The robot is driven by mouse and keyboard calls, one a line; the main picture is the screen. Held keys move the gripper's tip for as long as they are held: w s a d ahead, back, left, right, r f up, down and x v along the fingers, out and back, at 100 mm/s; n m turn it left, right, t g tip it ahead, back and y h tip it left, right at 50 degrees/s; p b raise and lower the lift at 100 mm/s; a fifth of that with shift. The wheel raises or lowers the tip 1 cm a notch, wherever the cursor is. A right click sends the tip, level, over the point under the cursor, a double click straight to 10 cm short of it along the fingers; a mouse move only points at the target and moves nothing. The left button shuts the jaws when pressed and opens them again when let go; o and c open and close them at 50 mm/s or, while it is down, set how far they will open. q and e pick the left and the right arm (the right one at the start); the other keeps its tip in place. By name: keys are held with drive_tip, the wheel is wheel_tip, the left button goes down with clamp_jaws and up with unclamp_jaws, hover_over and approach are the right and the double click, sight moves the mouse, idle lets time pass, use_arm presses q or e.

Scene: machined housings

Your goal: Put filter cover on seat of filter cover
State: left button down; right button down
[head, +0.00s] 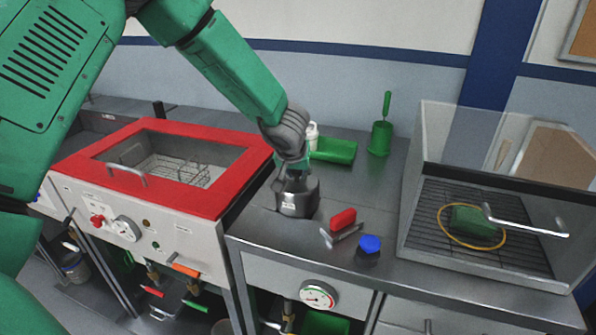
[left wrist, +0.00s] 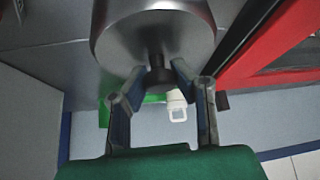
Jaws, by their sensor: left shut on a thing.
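A grey metal cylinder (head: 297,203) with a small light label is on the steel worktop below my left gripper (head: 294,177). In the left wrist view its round metal body (left wrist: 155,28) has a dark knob (left wrist: 157,66) at its middle. The fingertips of my left gripper (left wrist: 158,76) are closed in on both sides of this knob, which I take to be the filter cover's. I cannot tell whether the cover and its seat are separate or touching, as the gripper hides the cylinder's top. My right gripper is not in view.
A red block (head: 343,218) and a blue-topped part (head: 369,245) lie right of the cylinder. A red-framed basin (head: 232,195) is left, a clear-walled box (head: 432,262) right.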

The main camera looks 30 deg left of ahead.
use_arm(q)
drive_tip(key=c, duration=1.3)
unclamp_jaws()
drive_tip(key=shift+d+r, duration=0.15)
drive_tip(key=shift+d, duration=0.05)
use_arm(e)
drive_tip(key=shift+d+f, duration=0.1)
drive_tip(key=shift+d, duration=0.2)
use_arm(q)
drive_tip(key=shift+s, duration=0.1)
drive_tip(key=shift+s+r, duration=0.1)
drive_tip(key=shift+r, duration=0.3)
drive_tip(key=v, duration=1.1)
drive_tip(key=shift+d, duration=0.15)
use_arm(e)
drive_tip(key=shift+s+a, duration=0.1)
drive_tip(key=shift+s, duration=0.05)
use_arm(q)
drive_tip(key=shift+f, duration=0.15)
